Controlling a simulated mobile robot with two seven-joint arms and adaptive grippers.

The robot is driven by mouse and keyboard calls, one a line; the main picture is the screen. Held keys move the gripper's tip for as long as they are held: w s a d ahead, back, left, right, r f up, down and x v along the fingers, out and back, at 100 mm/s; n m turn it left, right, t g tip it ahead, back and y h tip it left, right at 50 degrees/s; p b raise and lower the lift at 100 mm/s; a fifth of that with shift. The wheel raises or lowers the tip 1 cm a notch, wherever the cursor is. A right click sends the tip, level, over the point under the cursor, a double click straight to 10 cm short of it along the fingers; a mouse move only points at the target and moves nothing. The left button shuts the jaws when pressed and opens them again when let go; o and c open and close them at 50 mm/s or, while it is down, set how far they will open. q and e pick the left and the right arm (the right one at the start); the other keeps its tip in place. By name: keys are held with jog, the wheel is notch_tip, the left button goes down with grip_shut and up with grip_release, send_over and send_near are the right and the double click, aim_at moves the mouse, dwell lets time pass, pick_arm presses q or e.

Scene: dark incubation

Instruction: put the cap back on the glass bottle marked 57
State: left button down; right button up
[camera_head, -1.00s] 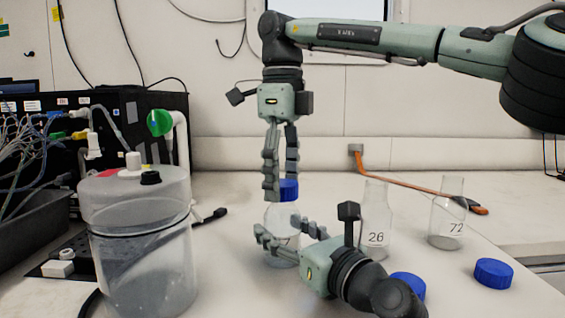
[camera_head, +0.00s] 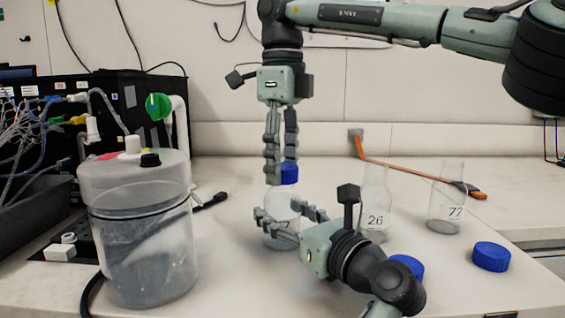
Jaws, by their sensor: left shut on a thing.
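A clear glass bottle (camera_head: 283,206) stands on the bench in the middle of the head view; no number shows on its visible side. My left gripper (camera_head: 280,222) is shut on this bottle from the right, its fingers around the body. A blue cap (camera_head: 289,173) is at the bottle's mouth, directly above the neck; whether it is seated or only close above cannot be told. My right gripper (camera_head: 281,170) points straight down from above, its fingers on either side of the cap. One finger partly hides the cap, and whether they press on it is unclear.
Flasks marked 26 (camera_head: 375,219) and 72 (camera_head: 446,212) stand uncapped to the right. Blue caps lie near my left wrist (camera_head: 408,265) and at the right (camera_head: 491,257). A large clear jar (camera_head: 150,260) stands left. An orange-handled tool (camera_head: 400,178) lies behind.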

jog(key=shift+o, duration=1.3)
jog(key=shift+r, duration=0.15)
notch_tip(320, 180, up, 7)
jog(key=shift+r, duration=0.15)
pick_arm(q)
jog(key=shift+c, duration=2.3)
grip_release()
jog(key=v, duration=1.2)
